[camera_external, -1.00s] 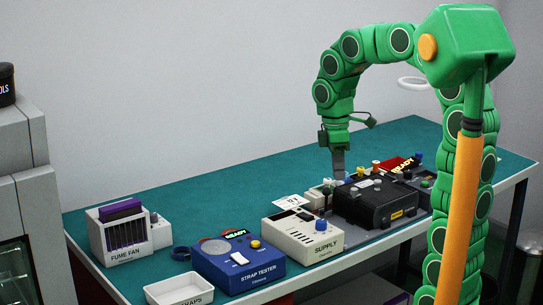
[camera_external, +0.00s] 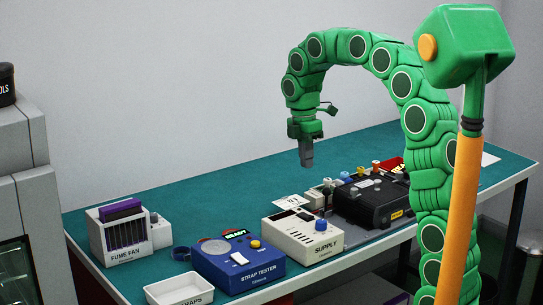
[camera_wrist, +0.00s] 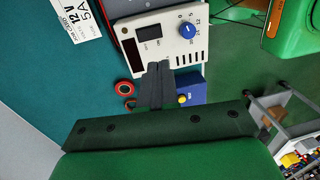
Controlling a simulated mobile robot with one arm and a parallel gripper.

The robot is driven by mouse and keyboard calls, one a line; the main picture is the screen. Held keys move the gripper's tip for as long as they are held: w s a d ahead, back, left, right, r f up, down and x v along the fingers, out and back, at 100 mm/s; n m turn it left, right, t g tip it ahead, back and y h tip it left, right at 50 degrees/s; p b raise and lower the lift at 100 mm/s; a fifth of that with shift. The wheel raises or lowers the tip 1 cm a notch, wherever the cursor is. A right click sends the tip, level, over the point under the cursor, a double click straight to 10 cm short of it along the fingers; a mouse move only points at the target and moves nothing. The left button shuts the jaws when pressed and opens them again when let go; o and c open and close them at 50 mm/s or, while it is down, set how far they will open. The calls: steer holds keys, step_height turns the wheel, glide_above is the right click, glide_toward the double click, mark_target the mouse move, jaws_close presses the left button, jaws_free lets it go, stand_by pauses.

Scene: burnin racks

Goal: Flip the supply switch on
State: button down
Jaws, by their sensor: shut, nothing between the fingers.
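The supply (camera_external: 302,241) is a cream box with a blue knob (camera_external: 321,225) at the table's front edge, right of the strap tester. In the wrist view my gripper (camera_wrist: 156,66) is shut and empty, covering part of the supply's edge.
A blue strap tester (camera_external: 238,266) stands left of the supply, and a black case (camera_external: 371,202) stands right of it. A white job card (camera_external: 292,202) reading 12 V, 5 A (camera_wrist: 75,19) lies behind the supply. A fume fan (camera_external: 124,235) stands far left.

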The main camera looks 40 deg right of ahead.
mark_target(309, 216)
steer(key=shift+w, duration=0.15)
steer(key=shift+f, duration=0.15)
steer(key=f, duration=0.4)
steer(key=s+f, duration=0.1)
steer(key=f, duration=0.8)
steer(key=shift+s+f, duration=0.35)
steer(key=shift+f, duration=0.1)
steer(key=shift+s, duration=0.15)
steer(key=shift+w+r, duration=0.25)
steer(key=shift+w, duration=0.6)
